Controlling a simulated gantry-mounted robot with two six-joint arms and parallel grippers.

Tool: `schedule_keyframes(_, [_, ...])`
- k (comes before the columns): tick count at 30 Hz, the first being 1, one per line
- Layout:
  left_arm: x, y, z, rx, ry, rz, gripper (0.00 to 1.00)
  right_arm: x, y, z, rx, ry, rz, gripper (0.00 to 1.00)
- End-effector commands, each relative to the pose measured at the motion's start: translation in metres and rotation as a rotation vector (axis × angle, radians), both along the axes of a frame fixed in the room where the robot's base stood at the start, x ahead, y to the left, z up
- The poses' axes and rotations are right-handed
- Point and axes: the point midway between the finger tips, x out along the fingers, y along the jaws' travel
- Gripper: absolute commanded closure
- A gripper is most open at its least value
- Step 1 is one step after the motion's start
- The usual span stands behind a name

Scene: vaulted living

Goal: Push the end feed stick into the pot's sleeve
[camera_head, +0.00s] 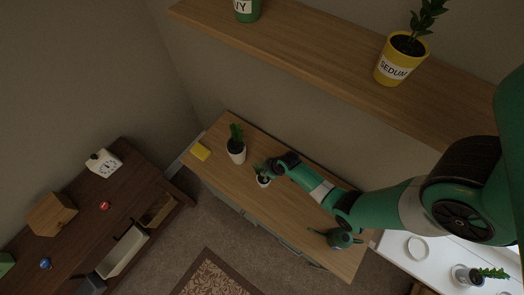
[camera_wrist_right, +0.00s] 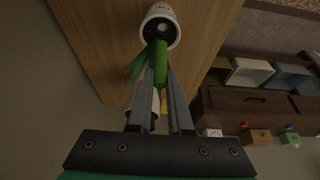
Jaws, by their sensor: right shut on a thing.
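My right gripper (camera_head: 268,169) is low over the wooden bench and right beside a small white pot (camera_head: 263,181). In the right wrist view its two fingers (camera_wrist_right: 162,85) are shut on a green feed stick (camera_wrist_right: 160,64). The stick's far end is at the mouth of the white pot (camera_wrist_right: 160,14), which shows a dark inside with a small pale round spot, perhaps the sleeve. I cannot tell whether the stick's tip is inside the sleeve or only in front of it. Green leaves (camera_wrist_right: 138,66) show beside the stick. My left gripper is not in view.
A green watering can (camera_head: 340,238) stands under my right arm. A shelf (camera_head: 300,62) with a yellow SEDUM pot (camera_head: 390,70) overhangs behind.

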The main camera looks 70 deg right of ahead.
Motion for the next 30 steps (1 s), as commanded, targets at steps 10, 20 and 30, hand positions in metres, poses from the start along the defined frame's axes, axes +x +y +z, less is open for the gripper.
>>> schedule_keyframes(10, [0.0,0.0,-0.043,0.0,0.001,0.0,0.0,0.0,0.001,-0.044,-0.001,-0.001,0.001,1.0])
schedule_keyframes(20, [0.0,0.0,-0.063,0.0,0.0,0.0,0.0,0.0,0.001,-0.079,0.001,0.002,0.002,1.0])
schedule_keyframes(30, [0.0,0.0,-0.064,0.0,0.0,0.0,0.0,0.0,0.001,-0.083,-0.001,-0.001,0.002,1.0])
